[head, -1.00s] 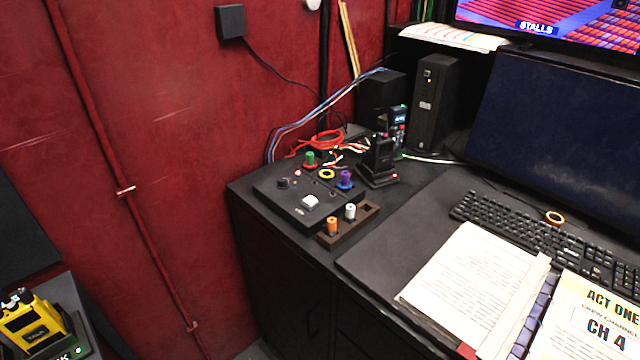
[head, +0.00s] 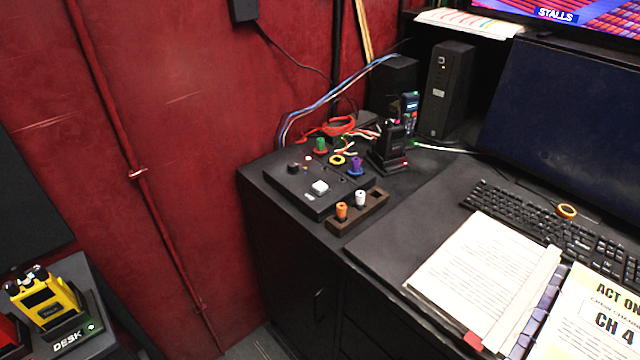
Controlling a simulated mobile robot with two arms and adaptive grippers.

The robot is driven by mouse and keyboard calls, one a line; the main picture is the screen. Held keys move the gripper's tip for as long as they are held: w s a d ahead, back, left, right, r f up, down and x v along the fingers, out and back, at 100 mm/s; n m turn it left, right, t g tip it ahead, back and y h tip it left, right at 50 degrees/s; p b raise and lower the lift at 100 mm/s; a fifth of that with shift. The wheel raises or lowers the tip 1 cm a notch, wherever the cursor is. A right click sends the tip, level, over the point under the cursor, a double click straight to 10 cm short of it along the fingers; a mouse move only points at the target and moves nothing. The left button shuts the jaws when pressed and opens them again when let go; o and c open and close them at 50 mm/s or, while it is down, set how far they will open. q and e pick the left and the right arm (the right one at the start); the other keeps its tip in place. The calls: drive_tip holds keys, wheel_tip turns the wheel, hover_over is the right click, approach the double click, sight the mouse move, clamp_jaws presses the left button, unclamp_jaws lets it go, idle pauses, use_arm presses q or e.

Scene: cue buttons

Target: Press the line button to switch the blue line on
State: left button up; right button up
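A low black control box (head: 308,200) sits at the left end of the black desk, near the red wall. It carries a pale square button (head: 320,187), a dark knob (head: 293,168) and a small pinkish light or button (head: 308,158). Along its back and right are a green plug (head: 320,145), a yellow ring (head: 337,160) and a purple plug (head: 356,166) with a blue base. Any lettering on the box is too small to read, so I cannot tell which control is the line button. Neither of my grippers is in view.
A wooden holder (head: 373,213) with an orange peg (head: 341,211) and a white peg (head: 360,198) stands before the box. A black radio in its cradle (head: 388,155) stands right of it. A keyboard (head: 545,225) and papers (head: 480,270) lie further right. A yellow pack (head: 45,303) stands lower left.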

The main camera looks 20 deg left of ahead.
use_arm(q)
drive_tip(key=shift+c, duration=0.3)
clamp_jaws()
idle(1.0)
